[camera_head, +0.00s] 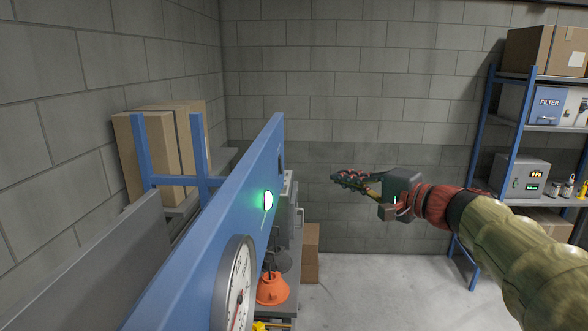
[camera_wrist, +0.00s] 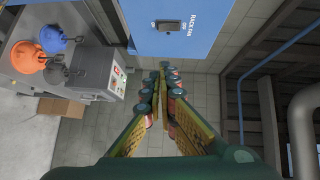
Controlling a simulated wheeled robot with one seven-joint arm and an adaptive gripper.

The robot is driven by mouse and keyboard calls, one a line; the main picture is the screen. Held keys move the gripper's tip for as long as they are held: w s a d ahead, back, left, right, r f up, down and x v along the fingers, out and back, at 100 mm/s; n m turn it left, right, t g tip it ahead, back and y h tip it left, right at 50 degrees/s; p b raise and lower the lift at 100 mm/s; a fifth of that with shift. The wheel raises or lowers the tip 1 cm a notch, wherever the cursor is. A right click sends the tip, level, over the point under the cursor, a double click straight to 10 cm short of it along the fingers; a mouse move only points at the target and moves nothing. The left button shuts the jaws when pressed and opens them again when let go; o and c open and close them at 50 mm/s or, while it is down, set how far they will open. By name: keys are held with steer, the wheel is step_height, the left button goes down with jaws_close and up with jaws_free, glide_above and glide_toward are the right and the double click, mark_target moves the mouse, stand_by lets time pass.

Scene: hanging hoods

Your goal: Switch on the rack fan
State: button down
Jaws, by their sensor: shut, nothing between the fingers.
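The rack fan switch (camera_wrist: 168,25) is a small dark rocker on a blue panel (camera_wrist: 215,14) at the top of the wrist view. Lettering beside it reads RACK FAN; its rocker position is too small to tell. In the head view the panel (camera_head: 190,280) is seen at a steep angle, with a lit green lamp (camera_head: 268,201) on its face. My gripper (camera_head: 338,180) is to the right of the panel, apart from it, pointing left. In the wrist view my gripper's fingers (camera_wrist: 168,75) are shut and empty, below the switch in the picture.
A round gauge (camera_head: 236,290) sits on the panel's near part. Orange hood (camera_head: 272,289) and a grey box with controls (camera_wrist: 98,70) stand on a bench beside the panel. A blue shelf rack (camera_head: 512,150) stands at right. Clear floor lies between.

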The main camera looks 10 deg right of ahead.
mark_target(281, 165)
steer(key=s+a+p+x, duration=0.1)
steer(key=a+p+x, duration=0.1)
steer(key=x, duration=1)
steer(key=shift+a+f+p, duration=0.15)
steer(key=shift+a+p, duration=0.2)
steer(key=shift+p, duration=0.05)
steer(key=shift+w, duration=0.1)
